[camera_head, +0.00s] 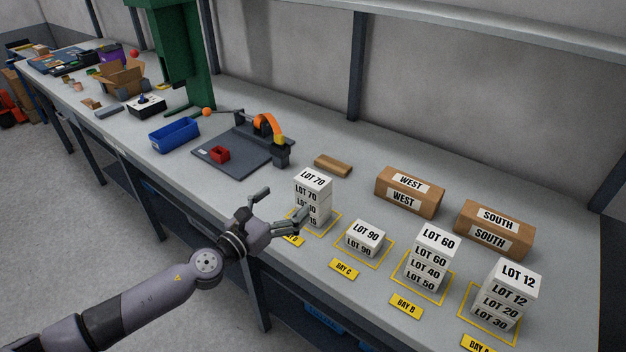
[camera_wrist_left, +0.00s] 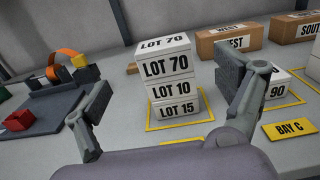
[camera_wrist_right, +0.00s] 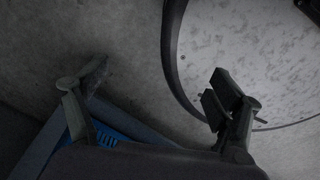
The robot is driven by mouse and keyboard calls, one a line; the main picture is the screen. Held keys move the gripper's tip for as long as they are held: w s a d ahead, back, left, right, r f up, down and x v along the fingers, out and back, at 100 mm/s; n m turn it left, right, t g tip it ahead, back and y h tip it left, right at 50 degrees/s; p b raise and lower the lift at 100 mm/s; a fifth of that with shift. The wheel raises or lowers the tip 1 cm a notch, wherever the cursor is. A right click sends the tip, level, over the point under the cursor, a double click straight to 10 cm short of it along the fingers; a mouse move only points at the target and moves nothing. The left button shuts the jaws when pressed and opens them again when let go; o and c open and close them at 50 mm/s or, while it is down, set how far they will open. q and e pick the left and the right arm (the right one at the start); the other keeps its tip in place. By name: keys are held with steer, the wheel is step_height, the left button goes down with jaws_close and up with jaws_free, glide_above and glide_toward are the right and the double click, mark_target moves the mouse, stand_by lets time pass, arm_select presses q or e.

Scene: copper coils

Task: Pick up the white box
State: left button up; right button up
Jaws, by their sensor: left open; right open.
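White boxes stand in yellow-outlined bays on the grey bench. The nearest stack has LOT 70 (camera_head: 313,179) on top, with LOT 10 (camera_wrist_left: 174,92) and LOT 15 (camera_wrist_left: 176,110) below it. To its right are a single LOT 90 box (camera_head: 366,236), a stack topped by LOT 60 (camera_head: 437,238) and a stack topped by LOT 12 (camera_head: 517,273). My left gripper (camera_head: 286,203) is open and empty, just short of the LOT 70 stack, which shows between its fingers in the left wrist view (camera_wrist_left: 168,85). My right gripper (camera_wrist_right: 158,78) is open and empty, away from the boxes.
Brown WEST (camera_head: 409,191) and SOUTH (camera_head: 494,229) cartons stand behind the stacks. A small brown block (camera_head: 333,166) lies behind LOT 70. A dark plate (camera_head: 240,158) with a red bin (camera_head: 219,155) and an orange-banded fixture (camera_head: 270,127) lies left, beside a blue bin (camera_head: 175,134).

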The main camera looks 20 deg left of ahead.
mark_target(313, 178)
arm_select(q)
steer(key=x, duration=0.4)
steer(key=shift+w+d+p, duration=0.1)
steer(key=shift+w+p, duration=0.25)
steer(key=shift+d+x, duration=0.2)
steer(key=shift+x, duration=2.9)
steer(key=shift+s, duration=0.15)
steer(key=shift+a, duration=0.1)
steer(key=shift+c, duration=0.6)
steer(key=c, duration=1.2)
steer(key=shift+r, duration=0.1)
steer(key=shift+c, duration=0.4)
steer(key=shift+r+p, duration=0.15)
steer(key=shift+p, duration=0.2)
